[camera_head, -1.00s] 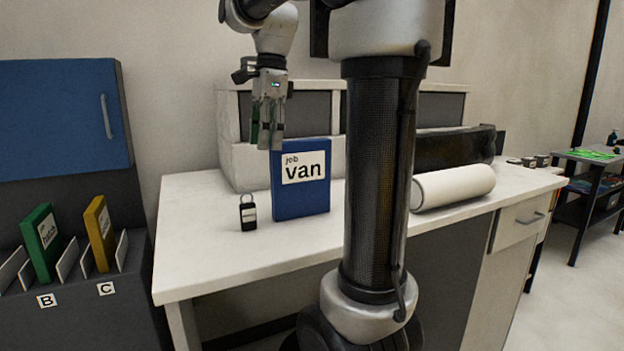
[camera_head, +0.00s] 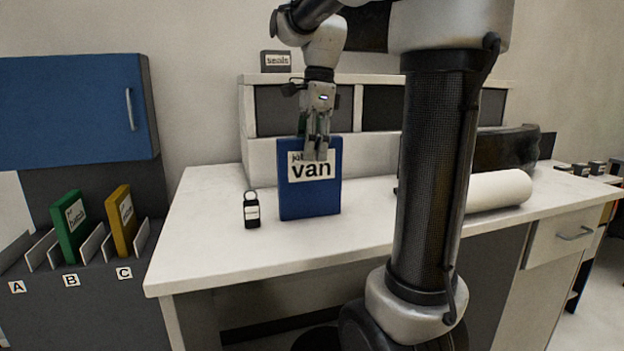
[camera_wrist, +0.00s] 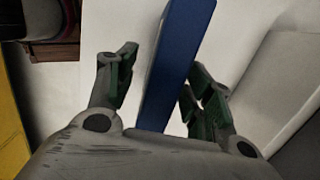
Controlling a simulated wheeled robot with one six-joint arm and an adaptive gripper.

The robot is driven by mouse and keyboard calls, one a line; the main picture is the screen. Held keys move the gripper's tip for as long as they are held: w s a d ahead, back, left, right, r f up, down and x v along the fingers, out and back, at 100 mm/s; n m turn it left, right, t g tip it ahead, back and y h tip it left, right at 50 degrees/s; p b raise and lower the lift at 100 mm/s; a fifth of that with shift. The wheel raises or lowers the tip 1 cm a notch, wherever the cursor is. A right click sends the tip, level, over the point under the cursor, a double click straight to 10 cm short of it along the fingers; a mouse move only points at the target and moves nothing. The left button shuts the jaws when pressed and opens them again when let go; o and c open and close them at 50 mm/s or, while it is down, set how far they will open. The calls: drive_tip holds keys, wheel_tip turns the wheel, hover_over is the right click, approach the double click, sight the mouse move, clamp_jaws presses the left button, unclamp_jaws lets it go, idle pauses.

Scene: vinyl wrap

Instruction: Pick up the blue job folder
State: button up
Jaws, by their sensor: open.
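The blue job folder (camera_head: 309,197) stands upright on the white desk, with a white label reading "job van" on its front. My gripper (camera_head: 317,150) points down at the folder's top edge and covers part of the label in the head view. In the wrist view the blue folder (camera_wrist: 177,62) runs between my two open fingers (camera_wrist: 158,88). The right finger is close to the folder, and there is a gap on the left. I cannot tell whether either finger touches it.
A small black key fob (camera_head: 251,211) stands just left of the folder on the desk (camera_head: 215,237). A white roll (camera_head: 498,190) lies to the right. A green folder (camera_head: 69,227) and a yellow folder (camera_head: 122,221) stand in a rack at left. A shelf unit (camera_head: 262,150) is behind.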

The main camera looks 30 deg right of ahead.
sight(308, 163)
drive_tip(key=f, duration=0.4)
drive_tip(key=shift+w+a, duration=0.2)
clamp_jaws()
